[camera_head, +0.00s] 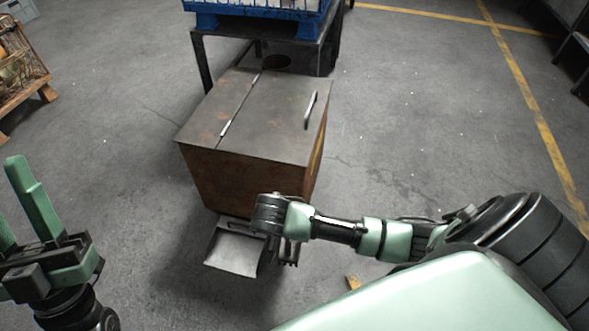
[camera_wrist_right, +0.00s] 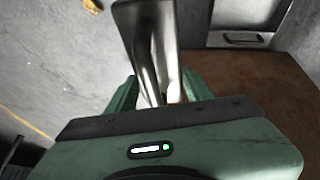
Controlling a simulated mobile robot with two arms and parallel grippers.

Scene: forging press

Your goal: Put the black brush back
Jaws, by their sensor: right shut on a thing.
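My right gripper (camera_head: 284,252) is low in front of the rusty metal box. In the right wrist view the dark curved handle (camera_wrist_right: 146,52) lies between the green fingers (camera_wrist_right: 158,90). My left gripper (camera_head: 14,200) is at the left edge, fingers up, apart and empty.
The rusty box (camera_head: 245,165) has a lid with a handle and stands before a dark metal table (camera_head: 272,45) bearing a blue crate (camera_head: 255,8). A wooden-framed bin (camera_head: 20,70) is at far left.

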